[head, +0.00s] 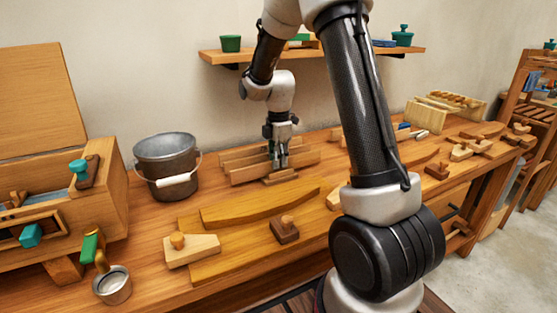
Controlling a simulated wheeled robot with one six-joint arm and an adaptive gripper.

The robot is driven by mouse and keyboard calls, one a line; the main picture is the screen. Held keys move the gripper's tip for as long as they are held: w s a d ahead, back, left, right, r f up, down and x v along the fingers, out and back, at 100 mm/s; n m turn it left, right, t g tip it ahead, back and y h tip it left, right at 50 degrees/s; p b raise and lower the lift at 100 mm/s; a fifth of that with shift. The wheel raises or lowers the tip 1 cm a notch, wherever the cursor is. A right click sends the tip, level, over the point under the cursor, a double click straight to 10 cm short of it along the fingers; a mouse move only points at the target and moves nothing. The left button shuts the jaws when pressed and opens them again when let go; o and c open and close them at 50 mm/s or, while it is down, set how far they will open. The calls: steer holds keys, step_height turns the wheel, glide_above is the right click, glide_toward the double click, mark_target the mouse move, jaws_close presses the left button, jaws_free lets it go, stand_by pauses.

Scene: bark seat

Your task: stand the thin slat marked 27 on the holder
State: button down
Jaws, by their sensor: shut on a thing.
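My gripper (279,165) points down over the back middle of the bench, in front of the wall. It is shut on a wooden piece, mostly hidden by the fingers. Several thin upright slats (245,173) stand in a row there, right at and behind the gripper. A small low wooden block (281,178) sits just under the fingertips; whether it touches the held piece I cannot tell. No number 27 can be read on any slat at this size, and I cannot tell for certain which wooden part is the holder.
A metal bucket (166,158) stands left of the slats. In front lie a long curved board (262,207), a knobbed block (192,250) and a dark knobbed block (285,231). A metal cup (112,287) is at front left. A shelf (285,54) hangs above.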

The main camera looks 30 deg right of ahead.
steer(key=shift+f, duration=0.2)
steer(key=c, duration=1.5)
jaws_free()
steer(key=shift+r, duration=5.45)
